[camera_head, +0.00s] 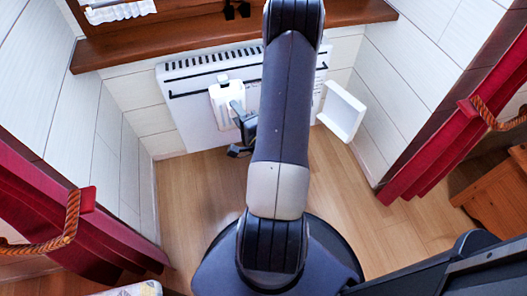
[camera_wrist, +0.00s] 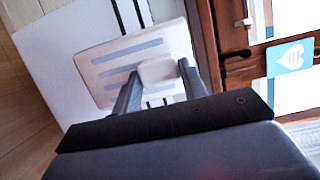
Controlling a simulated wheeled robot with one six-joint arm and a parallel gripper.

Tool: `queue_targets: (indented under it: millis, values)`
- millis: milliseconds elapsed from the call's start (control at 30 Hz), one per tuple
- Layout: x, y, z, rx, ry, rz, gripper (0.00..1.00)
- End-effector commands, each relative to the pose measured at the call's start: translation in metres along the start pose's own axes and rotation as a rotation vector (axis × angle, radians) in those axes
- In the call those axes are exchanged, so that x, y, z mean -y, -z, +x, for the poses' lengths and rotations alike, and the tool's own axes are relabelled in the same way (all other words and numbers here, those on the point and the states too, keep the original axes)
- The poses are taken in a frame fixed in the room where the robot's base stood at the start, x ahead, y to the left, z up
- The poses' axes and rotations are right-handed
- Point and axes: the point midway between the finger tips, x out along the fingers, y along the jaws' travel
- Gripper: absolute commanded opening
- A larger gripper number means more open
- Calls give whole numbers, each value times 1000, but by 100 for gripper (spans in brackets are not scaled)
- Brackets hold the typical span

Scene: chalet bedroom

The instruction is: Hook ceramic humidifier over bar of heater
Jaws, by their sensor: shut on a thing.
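The ceramic humidifier (camera_head: 226,100) is a flat white block with a small knob on top, in front of the left half of the heater (camera_head: 180,80). In the wrist view the humidifier (camera_wrist: 120,65) shows grey stripes and a pale block jutting toward me. My gripper (camera_head: 237,108) is shut on that block; in the wrist view my gripper (camera_wrist: 158,74) has one finger on each side. The heater is a white wall panel with a dark slotted top and a thin dark bar (camera_head: 188,94) across its front. Whether the humidifier touches the bar is hidden.
A wooden window sill (camera_head: 160,40) overhangs the heater. A white box-like piece (camera_head: 342,111) stands out at the heater's right. Red curtains (camera_head: 50,215) hang on both sides. Wooden floor (camera_head: 190,190) is free before the heater. My arm hides the heater's middle.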

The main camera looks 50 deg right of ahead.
Motion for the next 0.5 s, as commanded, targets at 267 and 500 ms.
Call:
queue_targets:
  millis: [267,500]
  values:
    - [-59,28,-26,-41,5,-2,0]
    - [-92,45,-46,-65,6,-2,0]
